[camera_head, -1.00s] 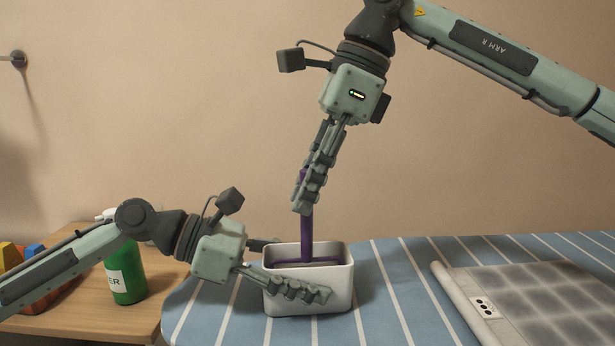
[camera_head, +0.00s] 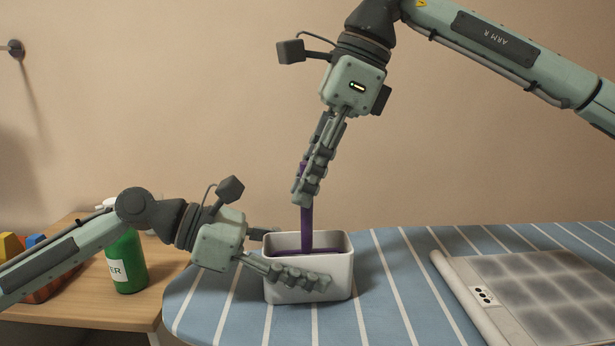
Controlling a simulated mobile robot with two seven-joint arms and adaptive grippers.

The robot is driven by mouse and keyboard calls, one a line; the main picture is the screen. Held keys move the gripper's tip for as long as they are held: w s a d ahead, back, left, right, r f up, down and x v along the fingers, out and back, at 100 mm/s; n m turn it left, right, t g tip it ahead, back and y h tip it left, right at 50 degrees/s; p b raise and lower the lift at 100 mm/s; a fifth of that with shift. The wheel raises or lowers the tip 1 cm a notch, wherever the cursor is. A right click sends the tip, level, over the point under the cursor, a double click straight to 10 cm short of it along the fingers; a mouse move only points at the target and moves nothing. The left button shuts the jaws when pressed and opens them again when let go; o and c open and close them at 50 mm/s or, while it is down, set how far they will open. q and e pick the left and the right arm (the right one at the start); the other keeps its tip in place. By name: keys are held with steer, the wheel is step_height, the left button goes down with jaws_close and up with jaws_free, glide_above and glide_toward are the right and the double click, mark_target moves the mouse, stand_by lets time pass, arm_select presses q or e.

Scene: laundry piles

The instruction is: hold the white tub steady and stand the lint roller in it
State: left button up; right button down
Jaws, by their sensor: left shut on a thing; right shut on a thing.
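The white tub (camera_head: 338,272) stands upright on the blue striped surface. My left gripper (camera_head: 295,258) is shut on the tub, with one finger along its front wall and the other at its back left. The purple lint roller (camera_head: 307,228) stands nearly upright, its lower end inside the tub. Its bottom is hidden by the tub's front wall. My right gripper (camera_head: 305,185) is shut on the upper part of the lint roller's handle, above the tub.
A striped ironing-board-like surface (camera_head: 400,290) carries the tub. A grey-patterned flat panel with a white rolled edge (camera_head: 540,285) lies at right. A wooden table (camera_head: 75,305) at left holds a green bottle (camera_head: 127,265) and colourful items.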

steer(key=shift+f, duration=0.3)
stand_by(0.5)
stand_by(0.3)
steer(key=c, duration=1.3)
jaws_free()
steer(key=shift+c, duration=0.2)
steer(key=shift+r, duration=0.1)
steer(key=shift+r, duration=3.4)
arm_select(q)
steer(key=o, duration=1.2)
steer(key=shift+o, duration=0.2)
